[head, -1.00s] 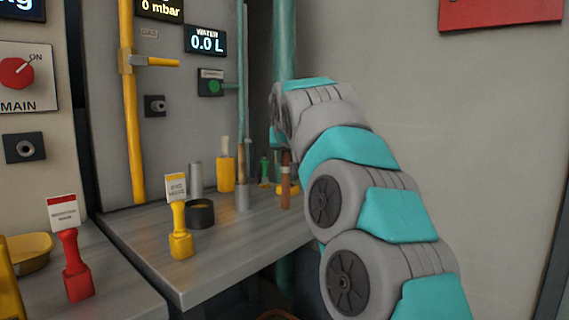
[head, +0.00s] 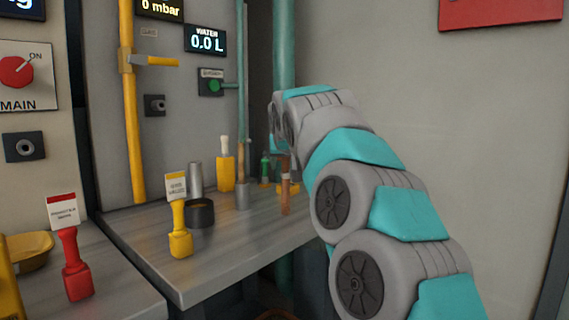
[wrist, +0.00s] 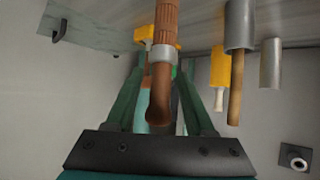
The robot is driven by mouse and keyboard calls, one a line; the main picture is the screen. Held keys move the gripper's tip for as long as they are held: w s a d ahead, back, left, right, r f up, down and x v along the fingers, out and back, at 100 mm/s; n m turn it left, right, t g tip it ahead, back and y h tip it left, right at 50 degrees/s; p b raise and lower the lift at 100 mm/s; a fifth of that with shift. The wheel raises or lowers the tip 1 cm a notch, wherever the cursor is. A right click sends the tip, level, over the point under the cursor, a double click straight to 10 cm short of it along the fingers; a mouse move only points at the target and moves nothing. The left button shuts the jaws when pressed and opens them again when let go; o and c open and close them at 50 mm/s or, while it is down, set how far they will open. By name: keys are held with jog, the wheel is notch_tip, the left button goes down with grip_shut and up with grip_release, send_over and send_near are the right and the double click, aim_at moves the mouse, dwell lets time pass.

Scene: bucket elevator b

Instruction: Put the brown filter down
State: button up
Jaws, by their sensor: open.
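The brown filter (head: 286,194) is a slim upright rod with a pale band, at the right part of the grey metal shelf (head: 235,235). Its lower end appears to meet the shelf top in the head view. In the wrist view, which looks upside down, the brown filter (wrist: 162,85) lies between the dark green fingers of my gripper (wrist: 160,78), with its rounded end toward the palm. The fingers are apart. In the head view my wrist mostly hides the gripper.
A grey cup with a wooden-handled tool (head: 242,192), a yellow-based brush (head: 226,172), a grey cylinder (head: 195,178), a dark ring (head: 200,213) and a yellow tagged valve handle (head: 179,232) stand to the left. A teal pipe (head: 284,55) rises behind. The shelf's front middle is clear.

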jog(key=shift+r, duration=0.25)
jog(key=b+v, duration=0.1)
jog(key=v, duration=1.1)
jog(key=s+d+f+g+h, duration=0.1)
jog(key=s+d+f+g, duration=0.1)
jog(key=s+d+f, duration=0.45)
jog(key=s+d+f+g, duration=0.15)
jog(key=s+f, duration=0.25)
jog(key=f, duration=0.6)
jog(key=s+d+f+g+h, duration=0.1)
jog(key=s+d+f+g, duration=0.3)
jog(key=f, duration=0.4)
jog(key=s+d+f+m+g, duration=0.1)
jog(key=s+d+f+g, duration=0.1)
jog(key=s+f, duration=0.8)
jog(key=s+d+f+m+g, duration=0.1)
jog(key=s+d+f+g, duration=0.2)
jog(key=s+f, duration=0.7)
jog(key=s+d, duration=0.1)
jog(key=s, duration=0.7)
jog(key=shift+s+d+f, duration=0.15)
jog(key=shift+s+f, duration=0.15)
jog(key=shift+f, duration=0.1)
